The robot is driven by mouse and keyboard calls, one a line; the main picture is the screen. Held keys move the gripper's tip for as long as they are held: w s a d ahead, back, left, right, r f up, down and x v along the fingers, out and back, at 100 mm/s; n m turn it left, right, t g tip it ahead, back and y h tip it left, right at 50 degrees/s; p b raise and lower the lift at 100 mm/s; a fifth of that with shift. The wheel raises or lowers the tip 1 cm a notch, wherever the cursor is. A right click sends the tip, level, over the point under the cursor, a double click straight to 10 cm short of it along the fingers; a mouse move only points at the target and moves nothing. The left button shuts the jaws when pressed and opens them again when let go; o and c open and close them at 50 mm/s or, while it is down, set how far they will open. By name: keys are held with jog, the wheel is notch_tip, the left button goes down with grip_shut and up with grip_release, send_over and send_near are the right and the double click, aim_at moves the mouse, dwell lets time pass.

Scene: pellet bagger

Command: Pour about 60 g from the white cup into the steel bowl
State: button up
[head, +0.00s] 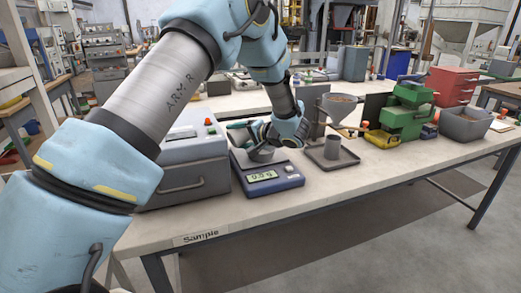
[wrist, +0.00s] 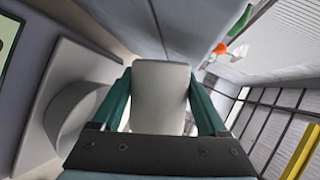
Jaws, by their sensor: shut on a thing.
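My gripper (wrist: 160,100) is shut on the white cup (wrist: 160,92), which fills the space between the green fingers in the wrist view. In the head view my gripper (head: 250,131) is just above the steel bowl (head: 262,155), and the cup is not clearly visible there. The bowl sits on the blue scale (head: 270,180), whose display seems to read near zero. In the wrist view the bowl (wrist: 72,112) is left of the cup, apart from it. The cup's opening and contents are hidden, and I cannot tell its tilt. No falling pellets show.
A grey case (head: 185,170) with a handle stands close left of the scale. A grey cup (head: 333,146) stands on a dark tray (head: 331,158) to the right. Behind are a funnel with pellets (head: 339,103), a green machine (head: 404,112) and a grey bin (head: 465,124).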

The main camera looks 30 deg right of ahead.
jog(key=shift+f, duration=0.3)
jog(key=shift+d+r+p, duration=0.1)
jog(key=shift+r+p, duration=0.15)
jog(key=shift+p, duration=0.1)
jog(key=shift+d+r+m+y+p, duration=0.35)
jog(key=shift+d+m+p, duration=0.35)
jog(key=shift+p, duration=1)
jog(key=shift+d+f+m+t+y+p, duration=0.25)
jog(key=shift+f+m+t+y+p, duration=0.25)
jog(key=shift+p, duration=0.4)
jog(key=shift+w+d+r+m+y+p, duration=0.1)
jog(key=shift+d+r+m+y+p, duration=0.35)
jog(key=shift+m+p, duration=0.45)
dwell(0.6)
jog(key=shift+d+r+m+t+y, duration=0.4)
jog(key=shift+r+m+t+y, duration=0.1)
jog(key=shift+m, duration=0.5)
dwell(2.2)
